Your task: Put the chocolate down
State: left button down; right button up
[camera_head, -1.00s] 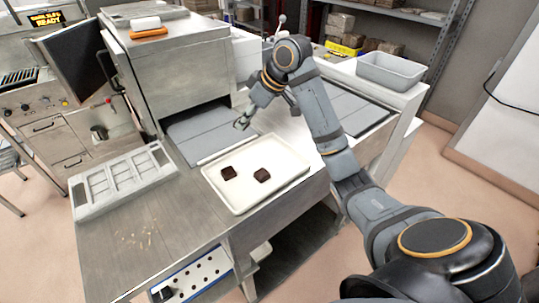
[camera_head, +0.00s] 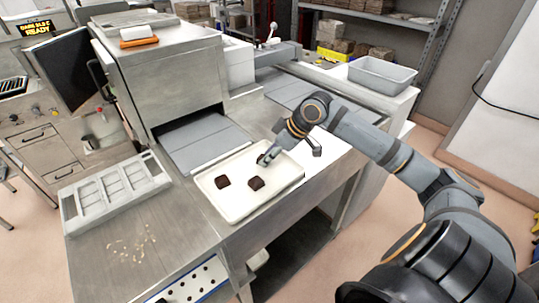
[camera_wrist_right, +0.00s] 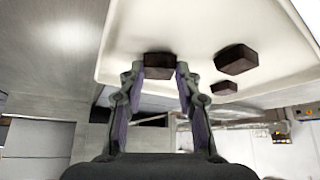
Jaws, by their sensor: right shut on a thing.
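My right gripper (camera_head: 264,160) is at the far right part of the white tray (camera_head: 233,213). It is shut on a dark brown chocolate (camera_wrist_right: 159,66), which shows between its fingertips in the wrist view. Whether this chocolate touches the tray I cannot tell. Two other chocolates lie on the tray: one at the left (camera_head: 222,182) and one nearer the middle (camera_head: 256,184). Both also show in the wrist view, a larger one (camera_wrist_right: 237,59) and a smaller one (camera_wrist_right: 225,88). My left gripper is not in view.
The grey belt (camera_head: 205,146) comes out of the steel machine (camera_head: 165,80) behind the tray. A pale mould (camera_head: 115,190) with several cavities lies at the left of the steel table. Crumbs (camera_head: 132,245) lie at the front. A grey bin (camera_head: 384,75) stands at the back right.

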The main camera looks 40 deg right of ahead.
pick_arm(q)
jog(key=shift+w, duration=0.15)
pick_arm(e)
jog(key=shift+w+f, duration=0.1)
jog(key=shift+f, duration=0.05)
jog(key=o, duration=0.9)
